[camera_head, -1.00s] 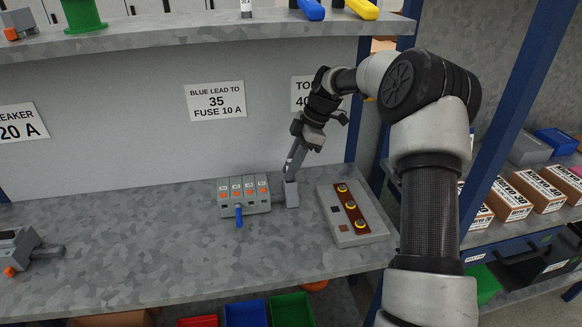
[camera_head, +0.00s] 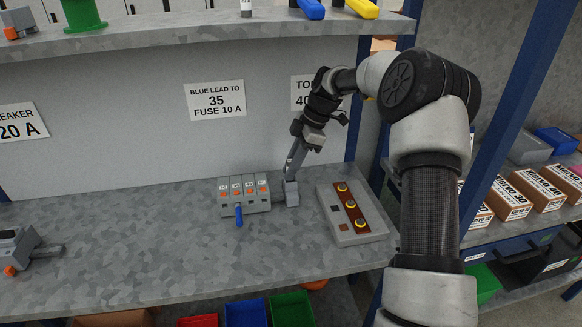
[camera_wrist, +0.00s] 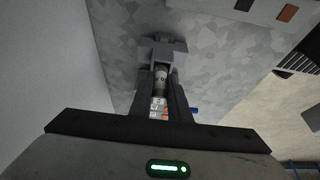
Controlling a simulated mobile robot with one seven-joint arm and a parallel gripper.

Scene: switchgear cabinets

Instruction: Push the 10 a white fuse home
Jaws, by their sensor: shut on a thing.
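In the wrist view a pale grey fuse (camera_wrist: 161,80) with dark marks sits between my gripper's (camera_wrist: 163,72) two fingers, which are shut on it. The fuse points into a grey holder (camera_wrist: 165,47) at the fingertips. How deep it sits cannot be told. In the head view my gripper (camera_head: 291,176) reaches down at a slant to the same grey holder (camera_head: 291,194) on the bench. Its fingers hide the fuse there. The holder stands just right of a grey terminal block (camera_head: 228,208) with orange dots and a blue lead at its front.
A grey box with a brown strip and yellow-ringed studs (camera_head: 337,232) lies to the right. A grey device (camera_head: 18,246) is at far left. A label (camera_head: 216,99) reading "BLUE LEAD TO 35 FUSE 10 A" is on the back wall.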

